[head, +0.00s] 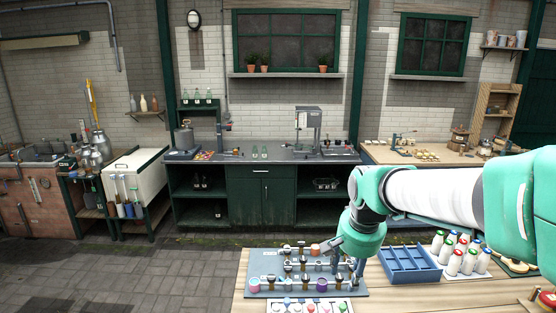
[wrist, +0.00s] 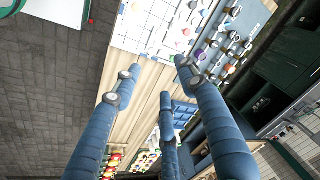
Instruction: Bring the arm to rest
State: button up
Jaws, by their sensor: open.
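My arm reaches in from the right in the head view, with white and teal links. My gripper (head: 347,262) hangs over the right part of a grey board on the wooden table, fingers pointing down. In the wrist view its blue fingers (wrist: 156,78) are spread apart with nothing between them. The grey board (head: 262,264) carries several dark and brass fittings and coloured caps. I cannot tell whether the fingertips touch anything on the board; they look clear of it in the wrist view.
A blue divided tray (head: 408,265) stands right of the board, with several white bottles (head: 454,263) beyond it. A white sheet with coloured pieces (head: 310,305) lies at the table's front. A workbench (head: 262,155) stands at the back wall. Paved floor (head: 130,270) is clear at left.

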jog(key=s+d+r+n+t, duration=0.1)
jog(key=s+n, duration=0.1)
jog(key=s, duration=1)
jog(key=s+d+r+n+t+b, duration=0.1)
jog(key=s+d+n, duration=0.1)
jog(key=s, duration=1)
jog(key=shift+s+n+t, duration=0.3)
jog(key=shift+s+t, duration=0.05)
jog(key=shift+t, duration=0.05)
